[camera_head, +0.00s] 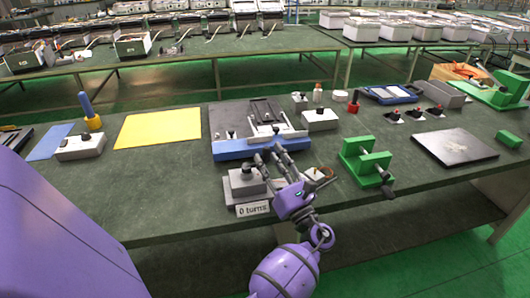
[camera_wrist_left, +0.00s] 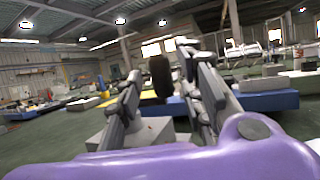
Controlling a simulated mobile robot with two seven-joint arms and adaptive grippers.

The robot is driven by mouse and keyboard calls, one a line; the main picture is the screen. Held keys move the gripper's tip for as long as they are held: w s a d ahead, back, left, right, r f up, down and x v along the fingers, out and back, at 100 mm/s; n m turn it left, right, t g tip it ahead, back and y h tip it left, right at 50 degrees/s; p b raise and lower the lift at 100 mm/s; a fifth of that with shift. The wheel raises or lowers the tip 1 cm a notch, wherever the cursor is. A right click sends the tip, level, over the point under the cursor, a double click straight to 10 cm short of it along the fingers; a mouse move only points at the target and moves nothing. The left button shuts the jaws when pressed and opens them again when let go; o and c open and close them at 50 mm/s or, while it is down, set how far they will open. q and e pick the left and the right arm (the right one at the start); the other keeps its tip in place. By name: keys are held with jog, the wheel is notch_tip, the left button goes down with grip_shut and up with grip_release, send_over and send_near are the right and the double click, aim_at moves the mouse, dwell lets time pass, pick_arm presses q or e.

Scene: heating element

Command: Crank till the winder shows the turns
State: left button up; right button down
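The winder (camera_head: 240,187) is a grey box on a flat base at the front edge of the bench. A plate (camera_head: 254,209) on its front reads "0 turns". A small dark part shows on its top. My left gripper (camera_head: 268,156) is at the winder's right rear, fingers spread. In the left wrist view, a black upright knob (camera_wrist_left: 160,76), apparently the crank handle, stands between the fingers (camera_wrist_left: 160,85); gaps show beside it, and contact cannot be made out. The grey box (camera_wrist_left: 140,133) shows below it. My right gripper is not in view.
A blue-based fixture (camera_head: 232,149) stands just behind the winder. A green clamp-like device (camera_head: 366,162) and a small grey block with a copper-coloured ring (camera_head: 319,174) are to the right. A yellow sheet (camera_head: 158,128) lies at left.

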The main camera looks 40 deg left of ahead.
pick_arm(q)
jog(key=shift+x, duration=1.1)
jog(key=shift+f, duration=0.1)
grip_shut()
